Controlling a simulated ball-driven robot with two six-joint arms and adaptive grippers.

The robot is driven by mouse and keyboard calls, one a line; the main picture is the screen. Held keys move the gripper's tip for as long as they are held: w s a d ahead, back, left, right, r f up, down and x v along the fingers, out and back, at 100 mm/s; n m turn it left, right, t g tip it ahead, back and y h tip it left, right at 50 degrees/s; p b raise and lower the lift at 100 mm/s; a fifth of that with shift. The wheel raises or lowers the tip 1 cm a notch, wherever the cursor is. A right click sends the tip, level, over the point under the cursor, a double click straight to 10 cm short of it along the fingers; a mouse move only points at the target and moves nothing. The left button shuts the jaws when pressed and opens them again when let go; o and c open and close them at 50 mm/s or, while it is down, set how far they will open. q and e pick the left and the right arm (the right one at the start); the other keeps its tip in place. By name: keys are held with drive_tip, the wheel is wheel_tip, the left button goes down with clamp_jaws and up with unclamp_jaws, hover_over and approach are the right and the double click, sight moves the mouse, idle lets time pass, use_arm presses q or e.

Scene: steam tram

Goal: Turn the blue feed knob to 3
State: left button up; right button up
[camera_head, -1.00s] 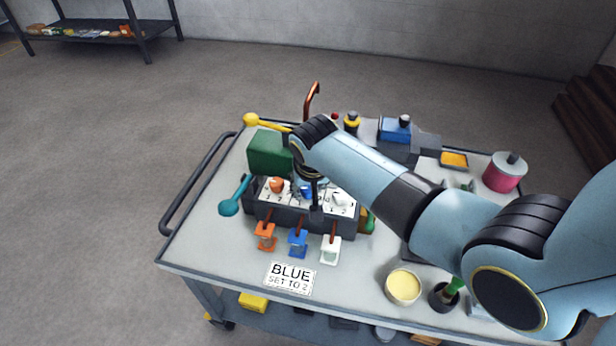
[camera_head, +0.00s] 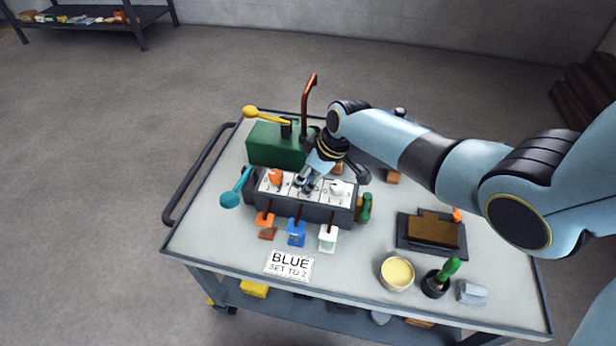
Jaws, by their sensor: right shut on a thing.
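The feed unit (camera_head: 312,212) stands on a cart, with a white dial plate on top. An orange knob (camera_head: 275,177) is on the left of the plate and a white knob (camera_head: 338,188) on the right. My right gripper (camera_head: 307,184) reaches down between them, shut at the middle position on the blue knob. The gripper mostly hides that knob, and I cannot read its setting. My left gripper is not in view.
A teal-ball lever (camera_head: 231,199), a green box (camera_head: 272,147), a yellow-ball lever (camera_head: 250,112) and a copper pipe (camera_head: 309,92) crowd the unit. A cream-filled bowl (camera_head: 397,272) and a dark tray (camera_head: 405,243) stand to the right. The cart's front left is clear.

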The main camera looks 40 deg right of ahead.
drive_tip(key=n+y+b, duration=0.1)
drive_tip(key=n, duration=0.2)
drive_tip(key=n+g+b, duration=0.1)
drive_tip(key=n+b, duration=0.1)
drive_tip(key=shift+w+d+f+n+y, duration=0.1)
drive_tip(key=shift+f+n+y, duration=0.1)
drive_tip(key=shift+n+y, duration=0.2)
drive_tip(key=n+g+b, duration=0.1)
drive_tip(key=n+b, duration=0.1)
drive_tip(key=n+g+b, duration=0.1)
drive_tip(key=n+b, duration=0.1)
drive_tip(key=n, duration=0.1)
drive_tip(key=shift+w+y, duration=0.15)
drive_tip(key=shift+y, duration=0.25)
drive_tip(key=n+g+b, duration=0.2)
drive_tip(key=n+b, duration=0.2)
drive_tip(key=n, duration=0.1)
drive_tip(key=shift+w+n, duration=0.1)
drive_tip(key=shift+n, duration=0.3)
drive_tip(key=shift+r+n+g+h+b, duration=0.1)
drive_tip(key=shift+n+g+h+b, duration=0.3)
drive_tip(key=shift+n, duration=0.65)
drive_tip(key=shift+r+n+g+h+b, duration=0.1)
drive_tip(key=shift+n+g+b, duration=0.45)
drive_tip(key=shift+n, duration=0.5)
drive_tip(key=o, duration=1.1)
drive_tip(key=shift+w, duration=0.1)
drive_tip(key=shift+o, duration=0.2)
